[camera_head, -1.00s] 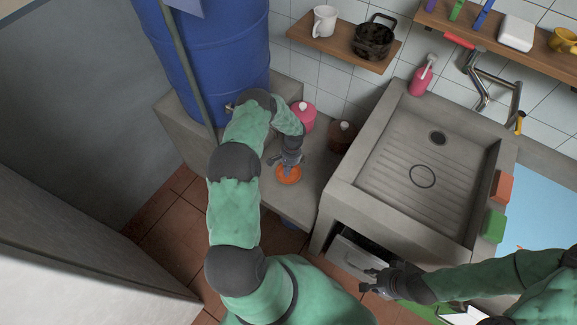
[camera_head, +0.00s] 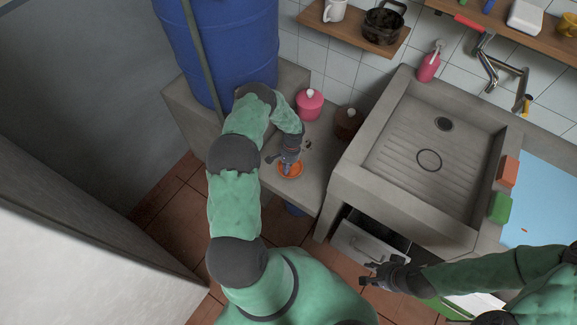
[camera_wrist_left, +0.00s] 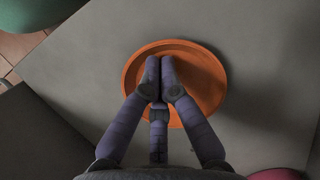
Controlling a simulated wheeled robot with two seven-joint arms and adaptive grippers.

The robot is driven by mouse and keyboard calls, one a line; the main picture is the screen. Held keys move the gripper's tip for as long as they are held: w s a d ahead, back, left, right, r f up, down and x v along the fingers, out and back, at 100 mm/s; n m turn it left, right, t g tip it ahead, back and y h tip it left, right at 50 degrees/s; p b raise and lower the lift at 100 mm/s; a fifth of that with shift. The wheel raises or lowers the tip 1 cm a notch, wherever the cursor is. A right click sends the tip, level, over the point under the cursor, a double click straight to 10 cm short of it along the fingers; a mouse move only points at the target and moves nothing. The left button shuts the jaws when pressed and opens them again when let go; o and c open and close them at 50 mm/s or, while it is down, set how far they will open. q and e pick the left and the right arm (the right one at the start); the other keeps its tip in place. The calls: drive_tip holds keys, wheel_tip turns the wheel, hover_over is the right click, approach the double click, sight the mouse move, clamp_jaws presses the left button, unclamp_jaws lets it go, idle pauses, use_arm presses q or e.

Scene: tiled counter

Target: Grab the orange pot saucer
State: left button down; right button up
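The orange pot saucer (camera_head: 298,172) is a shallow round dish lying flat on the grey counter ledge. It fills the middle of the left wrist view (camera_wrist_left: 212,80). My left gripper (camera_head: 288,170) points down over the saucer. In the left wrist view its fingers (camera_wrist_left: 160,72) overlap the dish, tips close together in front of its centre. I cannot tell if they touch it or pinch anything; part of the saucer is hidden behind them. My right gripper (camera_head: 368,274) is far to the right by the open drawer, fingers spread and empty.
A pink lidded pot (camera_head: 309,105) and a brown lidded pot (camera_head: 347,124) stand behind the saucer. A blue barrel (camera_head: 235,50) stands at the back left. The concrete sink (camera_head: 425,165) is on the right. The ledge's front edge is close to the saucer.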

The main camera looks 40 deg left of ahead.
sight(274, 185)
use_arm(q)
drive_tip(key=s, duration=0.2)
drive_tip(key=s+p, duration=0.1)
drive_tip(key=s, duration=0.2)
drive_tip(key=s+d+p, duration=0.1)
drive_tip(key=s, duration=0.2)
drive_tip(key=shift+s, duration=0.6)
